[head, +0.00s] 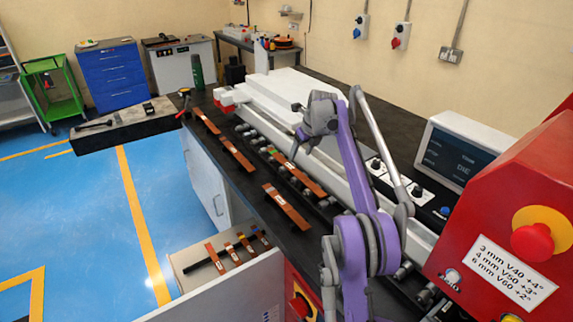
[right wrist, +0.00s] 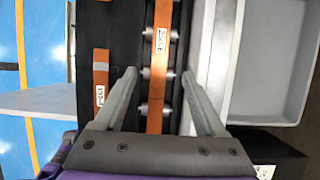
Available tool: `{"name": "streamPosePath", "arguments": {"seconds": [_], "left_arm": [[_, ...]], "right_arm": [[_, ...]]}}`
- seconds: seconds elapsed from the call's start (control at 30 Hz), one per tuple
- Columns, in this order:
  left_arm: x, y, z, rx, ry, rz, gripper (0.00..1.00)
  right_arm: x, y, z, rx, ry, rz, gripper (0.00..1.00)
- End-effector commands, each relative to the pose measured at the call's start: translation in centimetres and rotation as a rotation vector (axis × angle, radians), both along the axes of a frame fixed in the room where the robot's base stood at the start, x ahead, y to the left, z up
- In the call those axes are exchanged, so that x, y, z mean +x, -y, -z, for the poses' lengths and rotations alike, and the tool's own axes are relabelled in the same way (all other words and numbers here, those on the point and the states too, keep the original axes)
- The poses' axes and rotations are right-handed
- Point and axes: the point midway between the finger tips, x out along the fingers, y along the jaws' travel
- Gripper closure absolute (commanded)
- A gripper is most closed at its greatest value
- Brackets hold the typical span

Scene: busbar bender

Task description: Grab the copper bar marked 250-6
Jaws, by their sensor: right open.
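My right gripper (head: 303,144) is over the long bench machine in the head view. In the right wrist view its two fingers are spread, with nothing held (right wrist: 161,75). A copper bar (right wrist: 160,100) on metal rollers runs between the fingers, apparently below them; its white label seems to start with 250, but the rest is unclear. A second copper bar (right wrist: 101,72) lies to the left, its small label unreadable. In the head view a copper bar (head: 301,179) lies on the roller row, and others lie on the dark bench strip (head: 237,154), (head: 287,207). My left gripper is out of view.
A red machine housing with an emergency button (head: 532,243) stands at the right, beside a screen (head: 455,155). More copper bars (head: 231,254) lie on a lower pale surface. A grey tray (right wrist: 270,70) is right of the fingers in the wrist view.

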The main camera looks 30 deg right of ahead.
Motion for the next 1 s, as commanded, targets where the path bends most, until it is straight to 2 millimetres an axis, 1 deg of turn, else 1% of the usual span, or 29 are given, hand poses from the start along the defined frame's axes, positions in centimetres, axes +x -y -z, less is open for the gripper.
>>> {"name": "streamPosePath", "arguments": {"seconds": [0.03,0.1,0.27,0.33,0.5,0.57,0.67,0.8,0.83,0.87,1.0], "left_arm": [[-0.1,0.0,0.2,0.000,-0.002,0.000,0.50],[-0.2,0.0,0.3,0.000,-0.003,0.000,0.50],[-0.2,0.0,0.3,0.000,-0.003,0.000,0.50],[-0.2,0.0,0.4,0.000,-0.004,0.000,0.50],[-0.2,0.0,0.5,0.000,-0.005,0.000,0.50],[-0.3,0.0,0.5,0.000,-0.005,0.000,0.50],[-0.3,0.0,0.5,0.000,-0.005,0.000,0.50],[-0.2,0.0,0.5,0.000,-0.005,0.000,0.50],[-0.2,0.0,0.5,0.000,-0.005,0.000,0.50],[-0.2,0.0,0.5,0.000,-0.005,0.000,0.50],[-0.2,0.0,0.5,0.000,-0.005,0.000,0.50]], "right_arm": [[0.3,0.0,1.0,0.000,-0.001,-0.001,0.28],[0.7,-0.1,1.8,-0.001,-0.001,-0.002,0.28],[1.1,-0.1,2.8,-0.002,0.000,-0.002,0.28],[1.4,-0.2,3.4,-0.001,0.000,-0.003,0.28],[2.4,-0.3,5.9,-0.002,0.000,-0.004,0.28],[2.7,-0.4,6.6,-0.002,0.001,-0.002,0.28],[2.9,-0.4,7.0,-0.002,0.001,-0.002,0.28],[2.9,-0.4,6.9,-0.002,0.001,-0.002,0.28],[2.9,-0.4,6.9,-0.002,0.001,-0.002,0.29],[2.9,-0.4,6.9,-0.002,0.001,-0.002,0.35],[2.9,-0.3,6.9,-0.002,0.001,-0.002,0.60]]}}
